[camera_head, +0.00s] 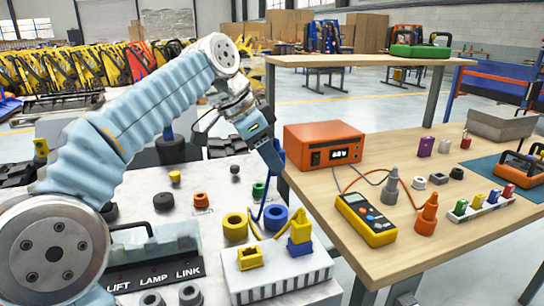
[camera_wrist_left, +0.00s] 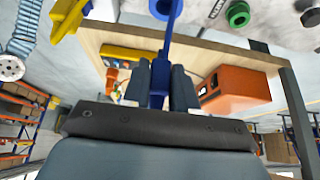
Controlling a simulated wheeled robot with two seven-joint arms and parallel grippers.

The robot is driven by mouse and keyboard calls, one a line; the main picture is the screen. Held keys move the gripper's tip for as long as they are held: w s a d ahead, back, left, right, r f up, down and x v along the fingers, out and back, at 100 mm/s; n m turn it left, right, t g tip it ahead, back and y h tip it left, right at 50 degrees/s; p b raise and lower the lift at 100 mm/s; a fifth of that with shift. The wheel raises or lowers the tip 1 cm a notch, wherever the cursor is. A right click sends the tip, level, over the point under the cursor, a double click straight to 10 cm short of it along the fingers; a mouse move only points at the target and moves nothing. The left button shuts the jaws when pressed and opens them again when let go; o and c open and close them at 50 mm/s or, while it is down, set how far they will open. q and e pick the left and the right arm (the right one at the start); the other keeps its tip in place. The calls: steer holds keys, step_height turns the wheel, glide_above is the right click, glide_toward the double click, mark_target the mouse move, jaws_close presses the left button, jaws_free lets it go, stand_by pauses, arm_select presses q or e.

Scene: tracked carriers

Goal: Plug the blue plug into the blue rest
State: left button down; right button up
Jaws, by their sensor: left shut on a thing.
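My left gripper (camera_head: 274,158) is shut on the blue plug (camera_wrist_left: 160,80) and holds it in the air at the near left edge of the wooden table. In the head view only a sliver of the plug (camera_head: 281,151) shows; a blue cable hangs from it toward the blue ring (camera_head: 275,217). The white block (camera_head: 278,288) carries an open yellow rest (camera_head: 249,258) and, to its right, a blue rest (camera_head: 299,248). A yellow plug (camera_head: 300,226) stands upright at the blue rest, its cable trailing left; it appears seated there. My right gripper is out of view.
Yellow (camera_head: 235,228), green (camera_head: 258,190) and red (camera_head: 200,200) rings stand around the pale surface. The wooden table at right holds an orange box (camera_head: 324,145), a yellow meter (camera_head: 366,219) and an orange cone-shaped part (camera_head: 427,214). A LIFT LAMP LINK panel (camera_head: 155,277) lies left of the block.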

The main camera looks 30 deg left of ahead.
arm_select(q)
step_height(320, 180, down, 6)
steer(key=b, duration=0.5)
steer(key=shift+r, duration=0.1)
steer(key=shift+p, duration=0.4)
stand_by(1.4)
steer(key=shift+f+b, duration=1.9)
steer(key=shift+f, duration=0.4)
steer(key=c, duration=0.8)
jaws_free()
steer(key=shift+f, duration=0.1)
steer(key=shift+c, duration=0.2)
steer(key=shift+o, duration=0.2)
steer(key=shift+s, duration=0.1)
steer(key=shift+f, duration=0.1)
